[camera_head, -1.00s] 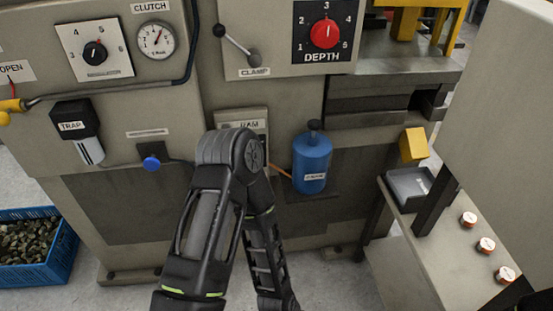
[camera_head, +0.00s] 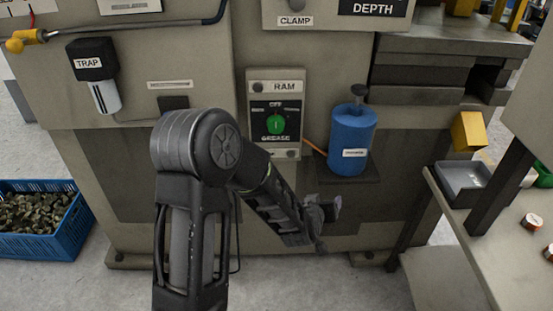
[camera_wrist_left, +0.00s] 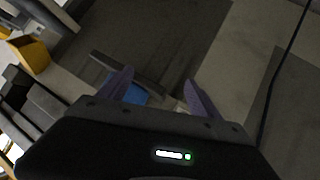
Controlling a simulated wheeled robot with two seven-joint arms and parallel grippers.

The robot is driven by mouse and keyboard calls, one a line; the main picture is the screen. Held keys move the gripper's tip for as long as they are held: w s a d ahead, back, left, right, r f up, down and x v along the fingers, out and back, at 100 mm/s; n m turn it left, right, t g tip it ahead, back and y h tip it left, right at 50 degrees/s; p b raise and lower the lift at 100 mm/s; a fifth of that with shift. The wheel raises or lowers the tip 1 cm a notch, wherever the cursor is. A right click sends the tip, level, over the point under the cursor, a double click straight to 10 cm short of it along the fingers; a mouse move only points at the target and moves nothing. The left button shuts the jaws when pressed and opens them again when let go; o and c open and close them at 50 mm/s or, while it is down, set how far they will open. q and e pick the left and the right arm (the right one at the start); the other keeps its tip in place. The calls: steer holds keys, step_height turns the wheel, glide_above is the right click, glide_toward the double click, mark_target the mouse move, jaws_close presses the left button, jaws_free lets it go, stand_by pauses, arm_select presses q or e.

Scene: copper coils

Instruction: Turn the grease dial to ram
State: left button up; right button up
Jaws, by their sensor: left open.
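The grease dial (camera_head: 275,124) is a round green knob on a dark plate marked OFF above and GREASE below. A RAM label (camera_head: 285,87) sits above it on the same pale panel. The knob's light mark looks roughly upright, toward OFF. My left gripper (camera_head: 328,212) is below and to the right of the dial, apart from it, under the blue bottle. In the left wrist view its two fingers (camera_wrist_left: 158,92) are spread with nothing gripped. The dial cannot be made out in that view. My right gripper is not in view.
The blue bottle (camera_head: 352,138) stands on a small shelf right of the dial. A TRAP unit (camera_head: 92,62) is at the upper left. A blue crate of scrap (camera_head: 72,238) is on the floor. A grey tray (camera_head: 446,190) and a yellow block (camera_head: 468,130) are at the right.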

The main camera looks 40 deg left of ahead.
arm_select(q)
steer(key=w+a+r+n+t+y+b, duration=0.2)
steer(key=w+a+r+n+y+b, duration=0.15)
steer(key=a+r+b, duration=0.4)
steer(key=n+t+y+b, duration=0.1)
steer(key=n+y+b, duration=0.15)
steer(key=y, duration=0.25)
glide_toward(276, 129)
steer(key=x, duration=0.2)
steer(key=shift+r+p, duration=0.15)
steer(key=shift+p, duration=0.15)
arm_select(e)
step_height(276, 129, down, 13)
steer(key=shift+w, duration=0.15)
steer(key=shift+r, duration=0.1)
arm_select(q)
steer(key=shift+b+x, duration=0.3)
steer(key=shift+x, duration=3.65)
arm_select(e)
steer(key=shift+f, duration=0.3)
arm_select(q)
steer(key=shift+c, duration=0.2)
steer(key=c, duration=1.3)
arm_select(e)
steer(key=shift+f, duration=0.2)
